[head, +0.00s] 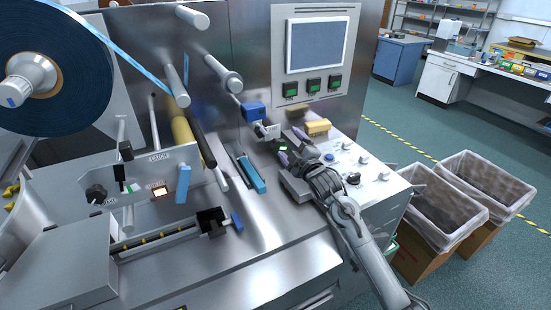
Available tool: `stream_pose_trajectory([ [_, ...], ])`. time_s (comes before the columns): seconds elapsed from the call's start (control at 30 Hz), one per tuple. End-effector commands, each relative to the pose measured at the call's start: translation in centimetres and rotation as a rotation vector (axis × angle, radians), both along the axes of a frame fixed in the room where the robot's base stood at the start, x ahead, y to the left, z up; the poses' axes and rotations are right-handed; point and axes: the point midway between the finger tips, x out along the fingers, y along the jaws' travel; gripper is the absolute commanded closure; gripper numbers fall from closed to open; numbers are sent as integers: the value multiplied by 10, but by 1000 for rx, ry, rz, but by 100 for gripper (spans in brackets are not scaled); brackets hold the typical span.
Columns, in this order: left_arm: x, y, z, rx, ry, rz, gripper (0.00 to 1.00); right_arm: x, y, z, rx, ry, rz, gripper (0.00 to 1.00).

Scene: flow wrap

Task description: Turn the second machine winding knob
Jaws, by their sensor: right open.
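Several small knobs stand on the light control panel (384,186) at the right of the machine, among them a silver knob (363,159) and a dark-topped knob (354,178). A larger black knob (96,194) is on the upright plate at the left. I cannot tell which one is the winding knob. My right gripper (283,152) is open over the left part of the control panel, left of the small knobs and apart from them. Nothing shows between its fingers. The gripper and forearm hide part of the panel. My left gripper is not in view.
A screen (318,45) with green buttons below it stands behind the panel. A blue film roll (60,112) and rollers fill the left. A blue block (254,110) and a yellow block (317,127) are near my right gripper. Two lined bins (437,222) stand at the right.

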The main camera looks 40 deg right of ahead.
Motion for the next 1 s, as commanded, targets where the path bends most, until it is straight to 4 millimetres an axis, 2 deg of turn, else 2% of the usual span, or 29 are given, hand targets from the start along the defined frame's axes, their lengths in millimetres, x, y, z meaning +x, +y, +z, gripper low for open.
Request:
stream_pose_trajectory([
  [0.03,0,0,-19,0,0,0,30,-1,5,-23,-57,21,16,13],
  [0.13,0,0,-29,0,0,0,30,-2,10,-42,-119,54,35,13],
  [0.2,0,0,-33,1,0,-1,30,-3,5,-48,-135,64,33,13],
  [0.33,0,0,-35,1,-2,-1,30,0,2,-53,-136,69,32,13],
  [0.47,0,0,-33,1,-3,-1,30,12,0,-52,-134,69,30,13],
  [0.8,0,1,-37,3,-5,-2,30,61,-9,-52,-132,70,31,13],
  [1.0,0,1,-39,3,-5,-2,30,84,-13,-52,-132,69,31,13],
])
